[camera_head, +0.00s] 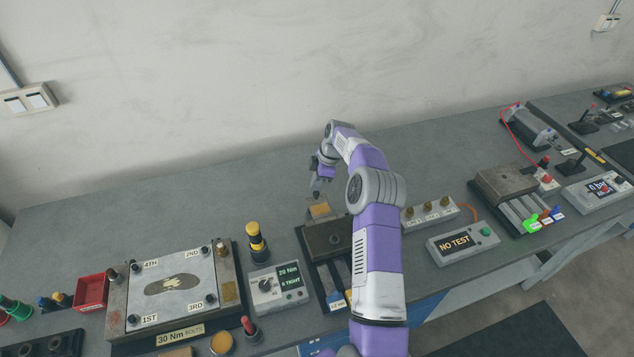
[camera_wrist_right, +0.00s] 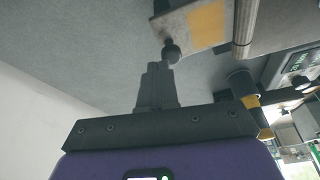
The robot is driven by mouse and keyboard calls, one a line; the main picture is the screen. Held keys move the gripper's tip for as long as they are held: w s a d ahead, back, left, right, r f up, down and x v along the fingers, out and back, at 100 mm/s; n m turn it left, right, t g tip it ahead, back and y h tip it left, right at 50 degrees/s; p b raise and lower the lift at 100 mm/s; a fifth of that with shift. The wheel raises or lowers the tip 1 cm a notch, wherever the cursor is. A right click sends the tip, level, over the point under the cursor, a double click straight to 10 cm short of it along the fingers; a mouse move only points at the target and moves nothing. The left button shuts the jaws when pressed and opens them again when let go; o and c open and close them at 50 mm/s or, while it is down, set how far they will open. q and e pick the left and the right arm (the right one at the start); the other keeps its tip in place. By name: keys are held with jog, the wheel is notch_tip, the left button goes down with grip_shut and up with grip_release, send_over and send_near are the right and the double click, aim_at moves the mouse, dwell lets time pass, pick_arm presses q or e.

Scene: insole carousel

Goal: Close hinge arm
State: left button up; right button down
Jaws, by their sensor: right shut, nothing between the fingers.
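The hinge arm (camera_head: 319,210) is a small metal plate with a yellow patch, at the far edge of a dark metal block (camera_head: 328,238) in the head view. In the wrist view the plate (camera_wrist_right: 195,25) shows at the top, beside a round hinge bar (camera_wrist_right: 244,30). A dark ball knob (camera_wrist_right: 171,53) sticks out from the plate's end. My right gripper (camera_head: 317,186) is shut and empty beside the knob. In the wrist view its fingertips (camera_wrist_right: 156,72) are very close to the knob; I cannot tell whether they touch. My left gripper is not in view.
A plate fixture with bolts (camera_head: 205,275) stands at the left, next to a red bin (camera_head: 91,291). A torque display (camera_head: 277,285) is left of the block. A "NO TEST" box (camera_head: 462,243) stands right of my arm. The bench behind the gripper is clear up to the wall.

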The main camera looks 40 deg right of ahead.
jog(key=shift+w+d+f, duration=0.1)
jog(key=shift+w+f, duration=0.05)
jog(key=shift+f, duration=0.45)
jog(key=v, duration=0.8)
jog(key=shift+r, duration=0.15)
